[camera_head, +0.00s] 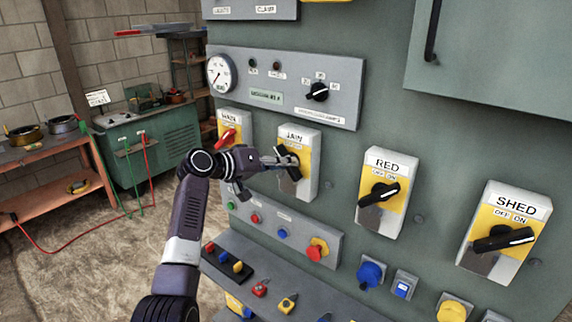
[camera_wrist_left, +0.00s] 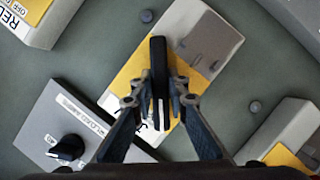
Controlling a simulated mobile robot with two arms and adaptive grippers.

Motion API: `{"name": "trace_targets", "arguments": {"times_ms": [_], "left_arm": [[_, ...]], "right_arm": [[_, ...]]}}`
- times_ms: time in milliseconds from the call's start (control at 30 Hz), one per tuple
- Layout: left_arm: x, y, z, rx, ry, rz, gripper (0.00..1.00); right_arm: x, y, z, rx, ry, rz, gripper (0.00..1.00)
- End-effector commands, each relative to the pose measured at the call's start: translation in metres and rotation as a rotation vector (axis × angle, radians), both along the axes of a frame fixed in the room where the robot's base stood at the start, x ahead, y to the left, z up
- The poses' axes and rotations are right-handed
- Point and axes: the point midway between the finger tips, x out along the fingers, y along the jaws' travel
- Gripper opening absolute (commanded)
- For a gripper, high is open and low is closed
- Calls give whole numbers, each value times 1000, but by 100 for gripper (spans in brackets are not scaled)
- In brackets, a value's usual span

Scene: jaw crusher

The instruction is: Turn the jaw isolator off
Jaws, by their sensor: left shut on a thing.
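The jaw isolator (camera_head: 305,148) is a white and yellow box on the grey-green panel, second from the left, with a partly covered label that is hard to read. Its black rotary handle (camera_head: 292,170) slants from upper left to lower right. My left gripper (camera_head: 284,160) reaches it from the left and is shut on the handle. In the left wrist view, the fingers (camera_wrist_left: 160,92) close on both sides of the long black handle (camera_wrist_left: 159,58), over the yellow plate. The handle's OFF and ON marks are hidden. My right gripper is not in view.
A similar isolator with a red handle (camera_head: 228,136) stands close on the left. The RED isolator (camera_head: 385,190) and SHED isolator (camera_head: 502,232) are to the right. A gauge panel (camera_head: 290,85) is above, and a button strip (camera_head: 290,229) is below.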

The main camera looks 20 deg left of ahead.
Motion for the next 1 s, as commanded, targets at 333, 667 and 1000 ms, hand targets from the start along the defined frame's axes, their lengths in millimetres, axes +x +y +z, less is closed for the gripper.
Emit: {"name": "trace_targets", "arguments": {"times_ms": [333, 667, 1000], "left_arm": [[0, 0, -2, -71, 31, 0, 0], [0, 0, -2, -76, 33, -1, 0], [0, 0, -1, -75, 30, -1, 32]], "right_arm": [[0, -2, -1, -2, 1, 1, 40], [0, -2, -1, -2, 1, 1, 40], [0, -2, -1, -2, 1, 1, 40]]}}
